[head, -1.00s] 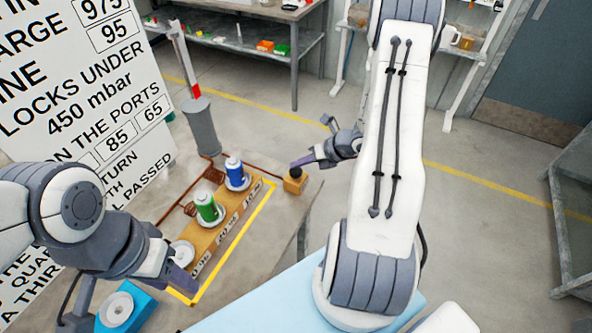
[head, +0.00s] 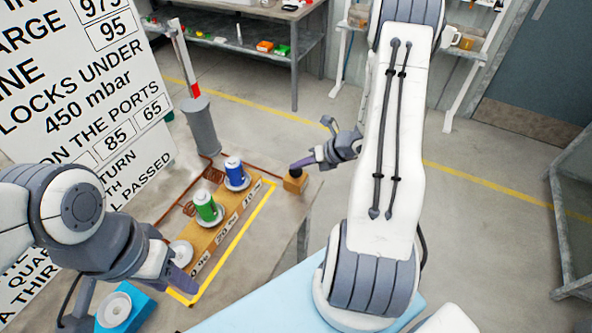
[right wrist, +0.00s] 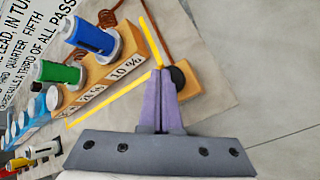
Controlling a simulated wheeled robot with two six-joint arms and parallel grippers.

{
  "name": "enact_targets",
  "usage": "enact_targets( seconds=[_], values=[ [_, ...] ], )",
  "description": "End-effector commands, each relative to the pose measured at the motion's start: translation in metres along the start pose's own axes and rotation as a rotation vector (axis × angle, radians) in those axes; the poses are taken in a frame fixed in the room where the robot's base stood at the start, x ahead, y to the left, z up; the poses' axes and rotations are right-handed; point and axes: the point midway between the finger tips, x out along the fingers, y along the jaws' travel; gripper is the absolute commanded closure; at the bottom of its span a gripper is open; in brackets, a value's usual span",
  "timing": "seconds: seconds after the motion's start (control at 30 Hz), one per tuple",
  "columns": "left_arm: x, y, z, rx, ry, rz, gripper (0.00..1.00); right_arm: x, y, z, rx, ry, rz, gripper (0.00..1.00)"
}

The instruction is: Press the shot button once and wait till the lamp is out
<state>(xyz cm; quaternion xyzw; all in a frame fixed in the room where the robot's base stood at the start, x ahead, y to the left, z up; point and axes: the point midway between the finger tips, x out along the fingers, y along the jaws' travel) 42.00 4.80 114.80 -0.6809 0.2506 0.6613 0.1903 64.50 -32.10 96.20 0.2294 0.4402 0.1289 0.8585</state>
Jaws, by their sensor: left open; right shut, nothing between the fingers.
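The shot button looks to be the dark round cap on a small wooden block (head: 295,184) at the right end of the board in the head view. The black cap (right wrist: 181,77) also shows in the right wrist view, beside and partly behind my fingertips. My right gripper (head: 294,166) is shut and empty, its purple fingertips (right wrist: 160,74) right at the cap. I cannot tell whether they touch it or press it down. My left gripper (head: 130,296) is open near the blue block at lower left. I cannot make out a lit lamp.
A wooden port block (head: 228,225) with percent labels carries a green pump (head: 206,207) and a blue pump (head: 234,171). A grey cylinder (head: 201,128) with a red-marked post stands behind. A blue block (head: 122,312) with a white disc lies at lower left. A large text board (head: 70,90) stands left.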

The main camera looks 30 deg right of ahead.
Motion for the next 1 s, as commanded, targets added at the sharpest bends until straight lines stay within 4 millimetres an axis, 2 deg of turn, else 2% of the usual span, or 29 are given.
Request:
enact_targets(
  seconds=[1.0],
  values=[
    [0.01, -0.001, 0.001, 0.0, 0.0, 0.0, 0.5, 0.008, -0.006, -0.006, 0.0, 0.001, 0.0, 1.0]
  ],
)
